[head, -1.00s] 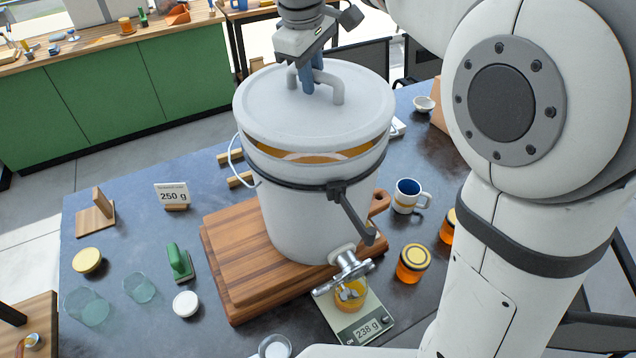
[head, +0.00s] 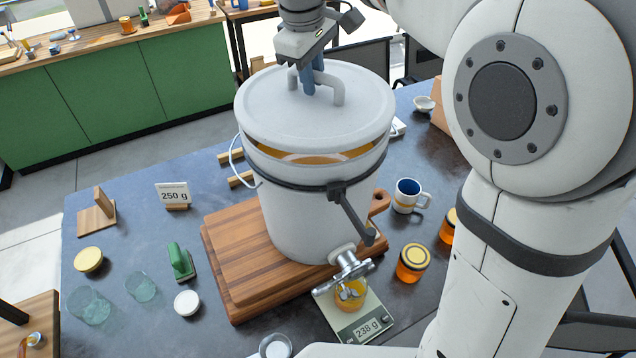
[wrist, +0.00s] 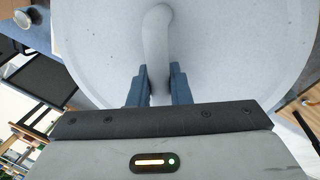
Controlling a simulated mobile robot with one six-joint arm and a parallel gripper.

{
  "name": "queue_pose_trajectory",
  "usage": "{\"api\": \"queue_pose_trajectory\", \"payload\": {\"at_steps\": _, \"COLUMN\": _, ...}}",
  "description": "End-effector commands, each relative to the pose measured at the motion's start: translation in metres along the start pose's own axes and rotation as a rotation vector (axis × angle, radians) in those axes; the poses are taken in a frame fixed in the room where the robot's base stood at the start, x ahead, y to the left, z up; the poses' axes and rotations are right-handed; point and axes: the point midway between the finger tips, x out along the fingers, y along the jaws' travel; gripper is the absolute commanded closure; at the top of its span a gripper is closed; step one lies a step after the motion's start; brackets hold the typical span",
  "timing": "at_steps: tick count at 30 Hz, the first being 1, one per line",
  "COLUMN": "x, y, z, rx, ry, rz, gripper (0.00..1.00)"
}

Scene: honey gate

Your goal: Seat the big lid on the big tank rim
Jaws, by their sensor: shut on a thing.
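The big lid (head: 300,112) is a pale grey disc with an arched handle (head: 338,88). It is over the big tank (head: 300,215), with a gap at the front through which orange honey shows, so it is not flush with the rim there. Whether its far edge touches the rim is hidden. My gripper (head: 310,82) is shut on the lid handle. In the wrist view my gripper (wrist: 160,85) has its blue fingers on both sides of the handle (wrist: 157,40), above the lid (wrist: 225,50).
The tank stands on a wooden board (head: 235,260). A jar (head: 350,293) sits on a scale (head: 368,326) reading 238 g under the tap (head: 350,265). Honey jars (head: 412,262) and a mug (head: 408,195) stand at right. Glass jars (head: 90,305) and a green-handled tool (head: 180,260) are at left.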

Motion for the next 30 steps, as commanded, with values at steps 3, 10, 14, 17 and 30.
{"api": "queue_pose_trajectory", "payload": {"at_steps": 3, "x": -0.0003, "y": 0.0000, "z": -0.0001, "rx": 0.000, "ry": 0.001, "rz": 0.000, "gripper": 1.00}}
{"api": "queue_pose_trajectory", "payload": {"at_steps": 10, "x": -0.0002, "y": 0.0000, "z": -0.0001, "rx": 0.000, "ry": 0.001, "rz": 0.000, "gripper": 1.00}}
{"api": "queue_pose_trajectory", "payload": {"at_steps": 14, "x": 0.0006, "y": -0.0002, "z": -0.0001, "rx": 0.000, "ry": 0.001, "rz": 0.000, "gripper": 1.00}}
{"api": "queue_pose_trajectory", "payload": {"at_steps": 17, "x": 0.0019, "y": -0.0004, "z": -0.0001, "rx": 0.000, "ry": 0.001, "rz": 0.000, "gripper": 1.00}}
{"api": "queue_pose_trajectory", "payload": {"at_steps": 30, "x": 0.0085, "y": -0.0017, "z": -0.0002, "rx": 0.000, "ry": 0.001, "rz": 0.001, "gripper": 1.00}}
